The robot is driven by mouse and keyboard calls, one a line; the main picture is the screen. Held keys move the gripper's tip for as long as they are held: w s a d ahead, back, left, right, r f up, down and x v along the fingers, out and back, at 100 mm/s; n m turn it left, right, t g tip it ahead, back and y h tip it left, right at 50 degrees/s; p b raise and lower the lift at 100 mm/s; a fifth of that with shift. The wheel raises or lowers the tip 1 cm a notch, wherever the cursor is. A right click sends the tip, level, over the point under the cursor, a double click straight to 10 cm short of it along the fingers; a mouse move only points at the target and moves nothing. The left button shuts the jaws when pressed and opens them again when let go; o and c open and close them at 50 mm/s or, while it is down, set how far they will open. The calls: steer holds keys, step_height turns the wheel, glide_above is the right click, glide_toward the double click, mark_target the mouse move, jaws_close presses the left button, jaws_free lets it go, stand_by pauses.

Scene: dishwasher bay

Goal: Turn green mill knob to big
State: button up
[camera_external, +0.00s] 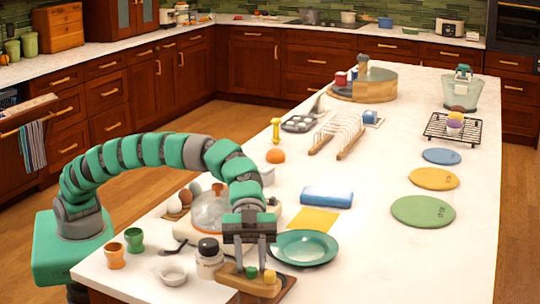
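A small wooden block (240,283) sits near the front edge of the white counter. It carries a green knob (252,271) and a yellow knob (270,277) side by side. I take the green one as the mill knob; any size marking is too small to read. My gripper (250,268) points straight down over the block. Its two fingers are apart, with the green knob showing low between them. I cannot tell whether either finger touches it. The yellow knob is just right of the right finger.
A dark-lidded jar (209,262) stands close left of the block. A teal plate (304,248) lies close right. A glass dome (211,212) is behind my gripper. Orange (115,256) and green (134,240) cups stand at the left.

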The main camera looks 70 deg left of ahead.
steer(key=v, duration=1.3)
steer(key=shift+a, duration=0.3)
steer(key=shift+o, duration=1.4)
steer(key=s+d+r+n+t+y+p, duration=0.65)
steer(key=d+r+y+p, duration=0.2)
steer(key=p, duration=1.65)
steer(key=shift+n+g, duration=0.35)
steer(key=shift+g, duration=0.2)
steer(key=p+x, duration=0.1)
steer(key=x, duration=0.3)
steer(key=p+x, duration=0.1)
steer(key=x, duration=0.8)
steer(key=shift+w+d+f+p, duration=0.2)
steer(key=shift+d+p, duration=0.2)
